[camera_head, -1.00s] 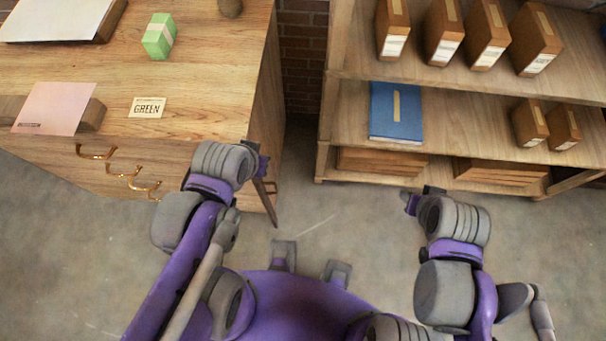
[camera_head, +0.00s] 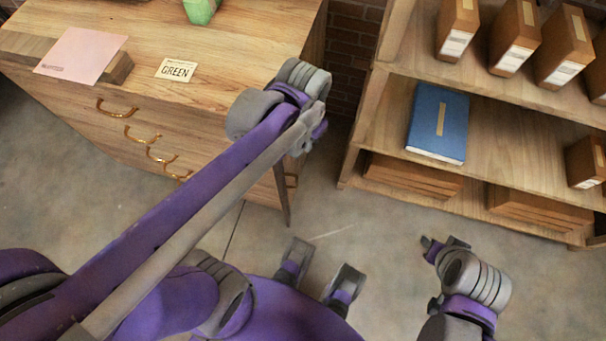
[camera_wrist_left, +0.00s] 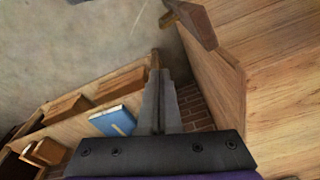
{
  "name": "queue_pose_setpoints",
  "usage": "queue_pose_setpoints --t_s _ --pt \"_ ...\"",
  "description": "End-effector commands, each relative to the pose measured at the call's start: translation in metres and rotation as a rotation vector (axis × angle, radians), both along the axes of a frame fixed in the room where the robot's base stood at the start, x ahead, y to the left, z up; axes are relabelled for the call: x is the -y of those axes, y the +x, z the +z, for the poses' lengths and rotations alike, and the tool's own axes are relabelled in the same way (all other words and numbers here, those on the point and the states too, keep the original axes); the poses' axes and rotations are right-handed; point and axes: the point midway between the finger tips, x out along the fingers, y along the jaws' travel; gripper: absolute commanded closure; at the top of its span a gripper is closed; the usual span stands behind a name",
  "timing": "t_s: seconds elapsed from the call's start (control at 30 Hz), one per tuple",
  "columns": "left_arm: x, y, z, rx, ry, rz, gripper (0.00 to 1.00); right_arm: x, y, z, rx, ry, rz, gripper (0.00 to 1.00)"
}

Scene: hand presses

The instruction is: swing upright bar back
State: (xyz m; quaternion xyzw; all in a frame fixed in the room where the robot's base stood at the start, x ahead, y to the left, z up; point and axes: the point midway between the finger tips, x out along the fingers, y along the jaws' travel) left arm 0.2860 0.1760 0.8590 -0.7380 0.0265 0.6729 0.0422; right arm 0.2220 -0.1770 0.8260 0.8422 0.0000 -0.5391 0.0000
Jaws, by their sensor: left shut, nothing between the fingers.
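A narrow brown upright piece (camera_head: 282,193), perhaps the bar, stands at the right front corner of the wooden cabinet in the head view. In the left wrist view a brown wooden piece (camera_wrist_left: 192,24) juts out at the top, beside the cabinet's side; I cannot tell for sure that it is the same one. My left gripper (camera_head: 316,138) is beside the cabinet's right end, its fingers mostly hidden by the wrist. In the left wrist view its fingers (camera_wrist_left: 157,92) are shut and empty, apart from that piece. My right gripper (camera_head: 432,247) is low over the floor; its jaws are too small to read.
The cabinet top (camera_head: 235,50) holds a GREEN card (camera_head: 177,70), a pink sheet (camera_head: 80,55) and a green block (camera_head: 201,8). A shelf on the right carries brown boxes (camera_head: 513,40) and a blue book (camera_head: 438,122). A gap with bare floor separates cabinet and shelf.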

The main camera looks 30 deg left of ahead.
Motion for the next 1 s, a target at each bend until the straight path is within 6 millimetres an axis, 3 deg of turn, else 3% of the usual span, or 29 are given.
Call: queue_pose_setpoints --t_s 0.03,0.1,0.3,0.8,1.0 --pt "0.000 0.015 -0.028 -0.064 0.006 -0.013 1.00 0.000 -0.001 -0.030 -0.010 0.000 0.000 0.55" --pt "0.001 0.029 -0.047 -0.143 0.011 -0.033 1.00 0.000 -0.001 -0.050 -0.016 0.000 0.000 0.55" --pt "0.002 0.056 -0.086 -0.295 0.018 -0.068 1.00 0.000 0.001 -0.087 -0.029 0.000 0.000 0.55" --pt "0.002 0.062 -0.092 -0.335 0.020 -0.078 1.00 0.000 0.002 -0.091 -0.031 0.000 0.000 0.55" --pt "0.001 0.057 -0.113 -0.335 0.020 -0.077 1.00 0.000 0.002 -0.100 -0.034 0.000 0.000 0.55"
